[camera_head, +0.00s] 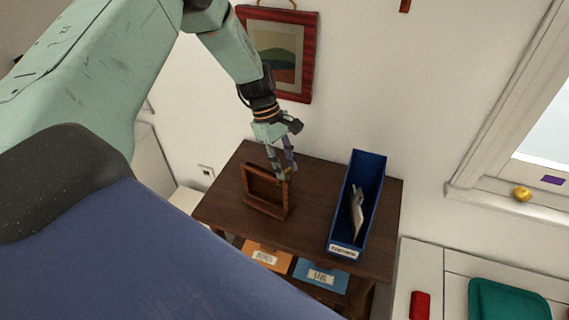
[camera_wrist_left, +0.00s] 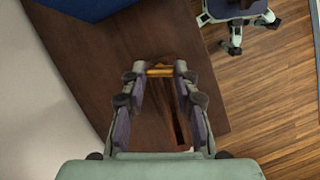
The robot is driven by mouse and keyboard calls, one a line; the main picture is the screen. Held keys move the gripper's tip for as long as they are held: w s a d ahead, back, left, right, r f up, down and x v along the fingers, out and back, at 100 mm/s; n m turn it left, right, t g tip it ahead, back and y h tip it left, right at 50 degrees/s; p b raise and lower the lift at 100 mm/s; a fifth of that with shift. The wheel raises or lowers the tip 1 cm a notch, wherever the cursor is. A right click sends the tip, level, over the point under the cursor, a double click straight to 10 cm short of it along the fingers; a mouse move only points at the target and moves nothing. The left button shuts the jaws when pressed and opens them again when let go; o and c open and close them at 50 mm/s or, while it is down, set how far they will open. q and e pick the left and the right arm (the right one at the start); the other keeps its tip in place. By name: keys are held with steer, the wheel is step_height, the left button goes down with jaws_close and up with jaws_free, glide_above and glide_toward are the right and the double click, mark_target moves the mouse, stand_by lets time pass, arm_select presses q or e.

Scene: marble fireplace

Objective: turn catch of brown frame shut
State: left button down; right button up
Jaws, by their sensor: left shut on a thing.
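The brown frame (camera_head: 262,188) stands upright on the dark wooden table (camera_head: 226,206) in the head view. My left gripper (camera_head: 285,173) reaches down to its upper right corner. In the left wrist view my left gripper (camera_wrist_left: 160,72) is shut on a small brass-coloured catch (camera_wrist_left: 160,71), which lies across between the two fingertips. The brown frame (camera_wrist_left: 178,108) shows partly behind the fingers there. The exact turn of the catch is too small to tell. My right gripper is in neither view.
Orange (camera_head: 268,256) and blue (camera_head: 321,275) labelled boxes sit below the tabletop. A red-framed picture (camera_head: 279,52) hangs on the wall behind my arm.

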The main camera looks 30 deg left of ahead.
arm_select(q)
steer(key=c, duration=1)
jaws_free()
steer(key=v, duration=1.2)
steer(key=shift+c, duration=0.3)
